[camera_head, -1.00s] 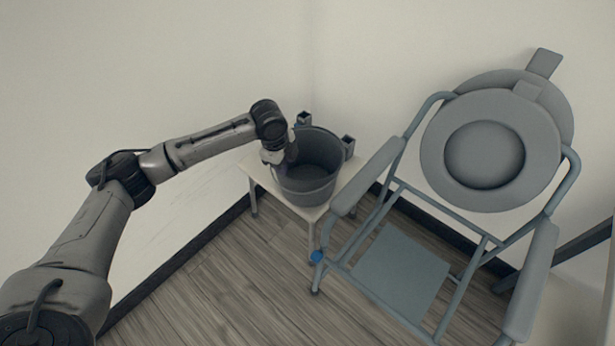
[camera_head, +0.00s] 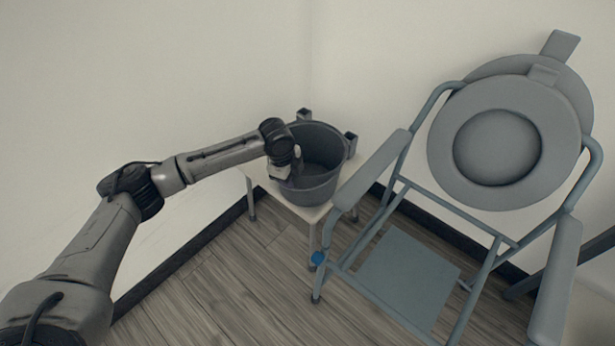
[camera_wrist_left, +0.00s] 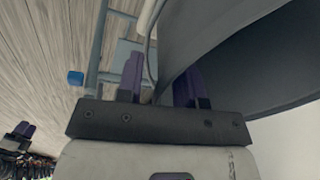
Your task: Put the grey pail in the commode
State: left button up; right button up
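The grey pail (camera_head: 318,190) stands upright on a small white stool in the corner, its dark inside facing up. The commode (camera_head: 440,165) is a blue-grey tubular chair at the right. Its round seat parts are tilted up at the back, and a flat blue-grey panel (camera_head: 405,275) lies low in the frame. My left gripper (camera_head: 287,168) is at the pail's near left rim. In the left wrist view its two purple fingers (camera_wrist_left: 160,82) are apart, and the pail wall (camera_wrist_left: 205,38) reaches in between them with a gap beside it.
The white stool (camera_head: 291,209) is close beside the commode's left armrest (camera_head: 370,172). A blue round knob (camera_head: 318,258) is on the commode's near left leg. Walls stand close behind. Wooden floor (camera_head: 225,285) is clear in front of the stool.

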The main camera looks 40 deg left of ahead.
pick_arm(q)
jog(key=shift+f, duration=0.1)
grip_shut()
dwell(0.3)
jog(key=shift+w, duration=0.1)
dwell(1.0)
